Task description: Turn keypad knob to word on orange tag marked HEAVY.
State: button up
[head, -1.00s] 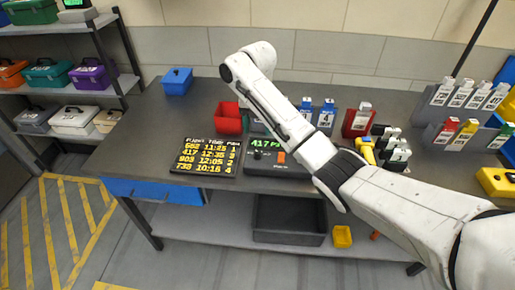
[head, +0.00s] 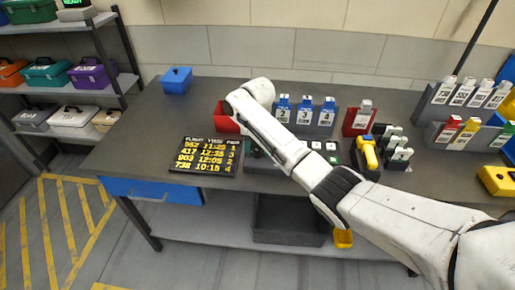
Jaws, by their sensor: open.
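The keypad (head: 256,153) is a dark box with keys on the bench. My arm crosses over it and hides most of it, including its display. A dark knob-like part shows at its left end, but I cannot read any word beside it. White and green keys (head: 331,146) show to the right of my arm. I cannot make out an orange tag marked HEAVY. My gripper is not visible; only the white arm links show, with the bend of the arm above the bench beside the red bin.
A black flight board (head: 206,157) lies left of the keypad. A red bin (head: 227,118) and blue numbered tags (head: 304,112) stand behind. A yellow scanner (head: 368,152) and a tag rack (head: 428,112) are to the right. The bench's left part is clear around a blue box (head: 177,80).

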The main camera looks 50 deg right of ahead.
grip_shut()
dwell(0.5)
jog(key=shift+m, duration=0.3)
jog(key=m+p, duration=0.2)
jog(key=m, duration=0.1)
jog(key=shift+r, duration=0.15)
jog(key=m+p, duration=0.2)
jog(key=m, duration=0.3)
jog(key=shift+m+p, duration=0.3)
jog(key=shift+m, duration=0.1)
jog(key=m+p, duration=0.1)
jog(key=m, duration=0.3)
jog(key=shift+w+m+p, duration=0.1)
jog(key=shift+m+p, duration=0.35)
jog(key=shift+m, duration=1.75)
